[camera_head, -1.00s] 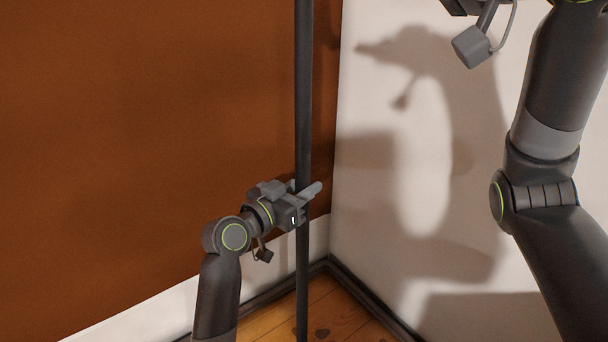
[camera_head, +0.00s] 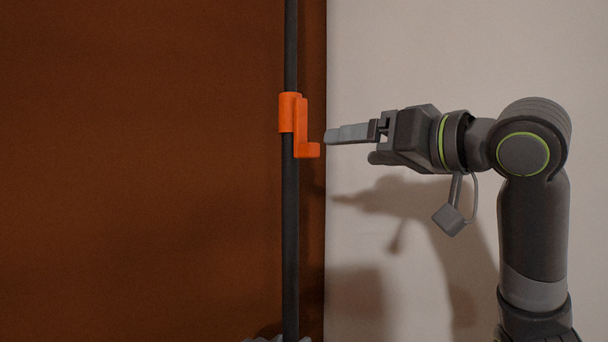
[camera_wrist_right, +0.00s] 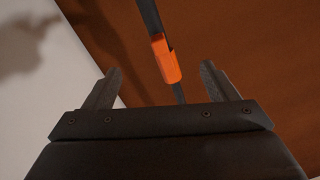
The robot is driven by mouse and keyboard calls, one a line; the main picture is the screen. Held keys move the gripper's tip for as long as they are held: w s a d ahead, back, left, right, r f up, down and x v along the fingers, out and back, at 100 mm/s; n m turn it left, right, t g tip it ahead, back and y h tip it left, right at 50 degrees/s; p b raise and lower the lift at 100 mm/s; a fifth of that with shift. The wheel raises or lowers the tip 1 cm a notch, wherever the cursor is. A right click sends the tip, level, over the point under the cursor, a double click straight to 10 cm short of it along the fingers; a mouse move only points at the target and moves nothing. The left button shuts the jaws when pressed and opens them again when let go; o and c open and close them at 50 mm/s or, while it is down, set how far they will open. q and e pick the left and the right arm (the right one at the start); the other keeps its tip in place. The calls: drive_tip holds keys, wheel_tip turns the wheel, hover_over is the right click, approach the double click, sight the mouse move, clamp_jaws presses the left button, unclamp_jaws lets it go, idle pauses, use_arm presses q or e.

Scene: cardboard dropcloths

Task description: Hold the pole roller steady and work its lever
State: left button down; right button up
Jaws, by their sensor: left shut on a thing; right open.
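The dark upright pole (camera_head: 291,230) of the roller runs top to bottom in the head view; its roller end is out of view. An orange lever clamp (camera_head: 300,125) wraps the pole, with an L-shaped arm sticking out to the right. My left gripper (camera_head: 277,339) barely shows at the bottom edge, around the pole and shut on it. My right gripper (camera_head: 350,146) is open and empty, just right of the lever and apart from it, fingers pointing left. In the right wrist view, the lever (camera_wrist_right: 165,62) lies between the open fingers, beyond them.
A brown sheet (camera_head: 140,170) covers the wall behind the pole on the left. A pale wall (camera_head: 430,50) stands on the right and carries my arm's shadow. The space between my right fingertips and the lever is clear.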

sight(315, 149)
drive_tip(key=shift+w+a+f+n+g+y, duration=0.15)
drive_tip(key=shift+w+a+n, duration=0.5)
drive_tip(key=shift+w+a, duration=0.7)
drive_tip(key=shift+w+a+f+n+g+y, duration=0.2)
drive_tip(key=shift+w+a+n, duration=0.4)
drive_tip(key=shift+w+a, duration=0.7)
drive_tip(key=shift+w+a+f+n+g+y, duration=0.15)
drive_tip(key=shift+w+a+n, duration=0.65)
drive_tip(key=shift+w, duration=0.9)
drive_tip(key=shift+a, duration=0.1)
drive_tip(key=c, duration=1.5)
drive_tip(key=shift+s, duration=0.1)
drive_tip(key=shift+c, duration=0.2)
drive_tip(key=shift+r, duration=0.1)
